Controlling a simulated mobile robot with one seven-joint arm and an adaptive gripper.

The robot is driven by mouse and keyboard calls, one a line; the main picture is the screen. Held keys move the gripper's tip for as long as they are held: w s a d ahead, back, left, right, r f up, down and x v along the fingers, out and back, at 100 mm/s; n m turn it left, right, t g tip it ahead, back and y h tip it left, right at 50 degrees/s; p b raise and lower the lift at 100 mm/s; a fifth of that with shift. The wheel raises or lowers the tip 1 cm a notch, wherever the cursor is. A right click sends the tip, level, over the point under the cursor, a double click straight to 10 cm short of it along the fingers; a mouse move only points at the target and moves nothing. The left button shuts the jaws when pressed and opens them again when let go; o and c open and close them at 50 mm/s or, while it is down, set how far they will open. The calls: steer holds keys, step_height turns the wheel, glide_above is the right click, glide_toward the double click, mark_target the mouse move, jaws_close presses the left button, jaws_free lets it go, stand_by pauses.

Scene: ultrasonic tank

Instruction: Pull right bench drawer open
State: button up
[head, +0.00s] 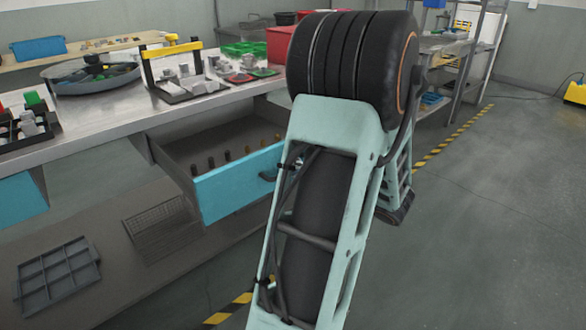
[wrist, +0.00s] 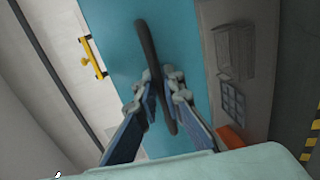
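The right bench drawer (head: 240,185) has a blue front and stands pulled out from under the bench, with several brown-handled tools inside. Its dark bar handle (head: 267,177) shows beside my arm, which hides the right part of the front. In the wrist view the blue front (wrist: 190,50) fills the middle, and the handle (wrist: 146,45) crosses it at a slant. My gripper (wrist: 161,84) has its two fingers closed in on either side of the handle, with the bar between the tips. The fingers are hidden behind my arm in the head view.
The bench top (head: 95,124) holds a yellow-handled tray (head: 185,90), a round basin (head: 92,76) and parts. Another blue front (head: 20,196) is at left. A grey divided tray (head: 57,277) and a wire basket (head: 160,228) lie below. Open floor (head: 480,220) is at right.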

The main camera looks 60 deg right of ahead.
steer(key=o, duration=0.3)
steer(key=shift+o, duration=0.2)
steer(key=v, duration=1.2)
steer(key=shift+r, duration=0.1)
